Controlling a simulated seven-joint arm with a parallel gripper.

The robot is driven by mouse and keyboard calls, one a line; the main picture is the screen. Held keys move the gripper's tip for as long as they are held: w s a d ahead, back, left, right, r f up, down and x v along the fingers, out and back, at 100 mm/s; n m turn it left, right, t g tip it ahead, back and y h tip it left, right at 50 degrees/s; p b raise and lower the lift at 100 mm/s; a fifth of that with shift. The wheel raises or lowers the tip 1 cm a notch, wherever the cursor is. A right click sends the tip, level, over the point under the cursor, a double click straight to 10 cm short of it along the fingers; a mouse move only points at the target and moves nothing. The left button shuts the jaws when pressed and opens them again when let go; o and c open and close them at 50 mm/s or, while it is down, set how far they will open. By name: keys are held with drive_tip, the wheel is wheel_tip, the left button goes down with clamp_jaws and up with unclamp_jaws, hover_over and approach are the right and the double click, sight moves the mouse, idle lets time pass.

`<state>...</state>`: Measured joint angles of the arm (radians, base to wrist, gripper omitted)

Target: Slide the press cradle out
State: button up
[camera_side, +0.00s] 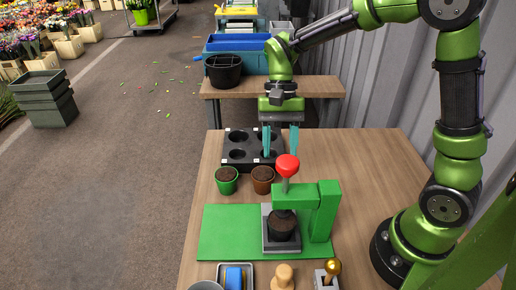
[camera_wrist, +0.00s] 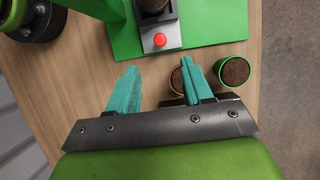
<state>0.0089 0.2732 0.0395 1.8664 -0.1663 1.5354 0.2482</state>
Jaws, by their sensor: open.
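The green press (camera_side: 326,205) stands on a green base plate (camera_side: 225,232) on the wooden table. Its grey cradle (camera_side: 267,243) lies under the press arm and holds a dark pot-shaped piece (camera_side: 282,226). The cradle also shows at the top of the wrist view (camera_wrist: 172,38). A red ball knob (camera_side: 288,166) stands on a stem at the cradle's far side; in the wrist view the knob (camera_wrist: 160,40) appears over the cradle's end. My gripper (camera_side: 281,150) is open and empty above the table, beyond the press. In the wrist view its teal fingers (camera_wrist: 158,68) are apart, short of the knob.
A green pot (camera_side: 227,181) and a brown pot (camera_side: 263,180) of soil stand beside the press. A black tray (camera_side: 238,165) with round holes is behind them. A blue roll (camera_side: 234,278), a wooden stamp (camera_side: 284,276) and a gold-knobbed tool (camera_side: 332,268) line the front edge.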

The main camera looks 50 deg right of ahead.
drive_tip(key=x, duration=1.1)
drive_tip(key=shift+f, duration=0.2)
drive_tip(key=shift+c, duration=0.4)
clamp_jaws()
drive_tip(key=shift+a, duration=0.1)
